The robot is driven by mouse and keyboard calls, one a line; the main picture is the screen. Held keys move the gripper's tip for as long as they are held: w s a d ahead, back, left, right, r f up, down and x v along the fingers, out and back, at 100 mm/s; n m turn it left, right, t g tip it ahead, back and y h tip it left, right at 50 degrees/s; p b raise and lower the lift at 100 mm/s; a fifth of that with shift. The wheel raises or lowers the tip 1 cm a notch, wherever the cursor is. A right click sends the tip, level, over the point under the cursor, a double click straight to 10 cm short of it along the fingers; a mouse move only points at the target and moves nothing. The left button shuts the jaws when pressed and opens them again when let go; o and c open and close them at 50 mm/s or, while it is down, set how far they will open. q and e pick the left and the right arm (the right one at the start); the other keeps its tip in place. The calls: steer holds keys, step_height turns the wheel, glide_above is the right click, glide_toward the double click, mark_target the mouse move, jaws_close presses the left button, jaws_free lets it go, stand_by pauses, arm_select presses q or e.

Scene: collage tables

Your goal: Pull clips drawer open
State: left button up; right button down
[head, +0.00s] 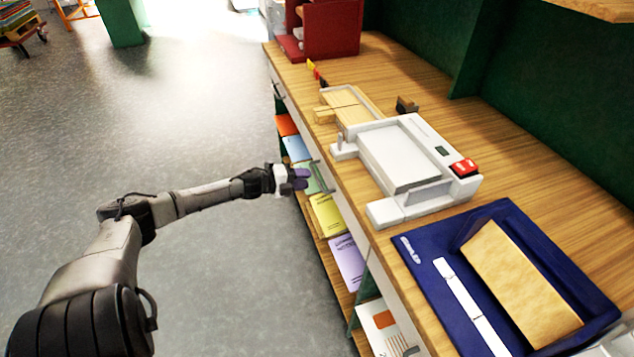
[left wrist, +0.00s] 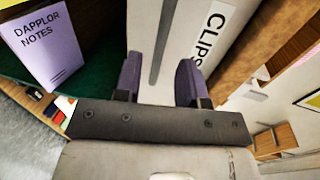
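The clips drawer has a pale front (left wrist: 238,15) with a white label reading CLIPS (left wrist: 207,38) in the left wrist view. A long grey bar handle (left wrist: 163,40) runs along this front. My left gripper (left wrist: 158,80) has its two purple fingers apart, and the handle's near end shows in the gap between them. Contact with the handle cannot be made out. In the head view my left gripper (head: 302,179) is at the table's front, just below the top's edge. My right gripper is out of view.
A shelf below holds several coloured booklets, including a lilac one (head: 347,262). The grey floor (head: 200,120) left of the table is clear.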

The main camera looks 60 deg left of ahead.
mark_target(317, 176)
arm_select(q)
steer(key=shift+b+x, duration=0.75)
steer(key=shift+x, duration=1.5)
steer(key=shift+w, duration=0.15)
jaws_close()
